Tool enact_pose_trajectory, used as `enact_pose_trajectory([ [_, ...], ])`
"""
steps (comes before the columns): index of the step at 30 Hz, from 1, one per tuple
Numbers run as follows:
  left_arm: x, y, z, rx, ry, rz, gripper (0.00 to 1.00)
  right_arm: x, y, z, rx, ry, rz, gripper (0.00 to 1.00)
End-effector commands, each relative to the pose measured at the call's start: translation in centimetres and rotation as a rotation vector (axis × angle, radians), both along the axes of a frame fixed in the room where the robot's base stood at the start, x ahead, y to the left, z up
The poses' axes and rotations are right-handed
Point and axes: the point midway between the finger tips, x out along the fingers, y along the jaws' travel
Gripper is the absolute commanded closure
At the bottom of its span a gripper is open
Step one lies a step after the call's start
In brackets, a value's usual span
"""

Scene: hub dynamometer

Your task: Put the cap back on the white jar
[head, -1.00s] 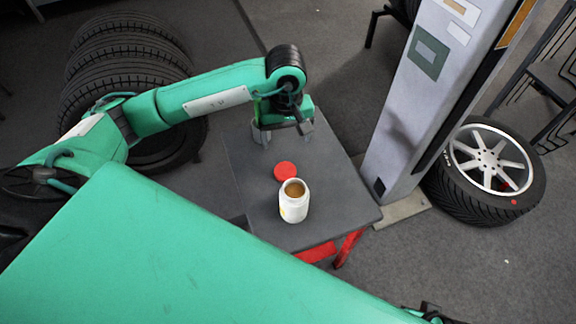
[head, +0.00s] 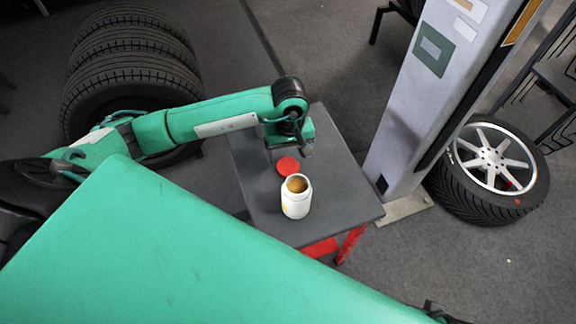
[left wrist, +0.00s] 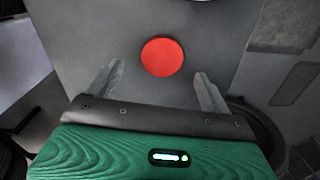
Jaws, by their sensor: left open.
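The white jar (head: 296,204) stands upright and open on the small grey table, with brown contents showing in its mouth. The red cap (head: 288,166) lies flat on the table just behind the jar. In the left wrist view the red cap (left wrist: 162,56) is ahead of and between the fingers, not touched by them. My left gripper (left wrist: 161,85) is open and empty, with its two fingers apart. In the head view my left gripper (head: 288,152) is just behind the cap and above the table. The right gripper is not clearly in view.
The grey table (head: 340,190) has free room right of the jar. A grey column (head: 420,100) stands close to its right side. A wheel (head: 488,168) lies beyond the column. Stacked tyres (head: 130,75) stand at the back left.

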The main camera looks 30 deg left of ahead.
Motion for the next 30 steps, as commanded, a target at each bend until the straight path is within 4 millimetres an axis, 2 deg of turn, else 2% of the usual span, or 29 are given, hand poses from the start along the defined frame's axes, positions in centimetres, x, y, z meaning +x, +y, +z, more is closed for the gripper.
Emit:
enact_pose_trajectory([
  [4, -0.1, 0.0, -0.7, -0.001, 0.003, 0.0, 0.18, 0.0, 0.0, 0.0, 0.0, 0.0, 0.0, 0.64],
  [12, -0.3, 0.1, -4.3, -0.001, 0.002, 0.001, 0.18, 0.0, 0.0, -0.1, 0.0, 0.0, 0.0, 0.64],
  [15, -0.3, 0.1, -5.1, -0.001, 0.002, 0.0, 0.18, 0.0, 0.0, 0.0, 0.0, -0.001, 0.0, 0.64],
  [26, -0.3, 0.2, -5.2, 0.0, 0.0, 0.0, 0.18, 0.1, 0.0, 0.2, 0.0, -0.004, -0.001, 0.64],
  [30, -0.3, 0.2, -5.2, 0.0, 0.0, 0.0, 0.43, 0.1, 0.0, 0.2, 0.0, -0.004, -0.001, 0.64],
])
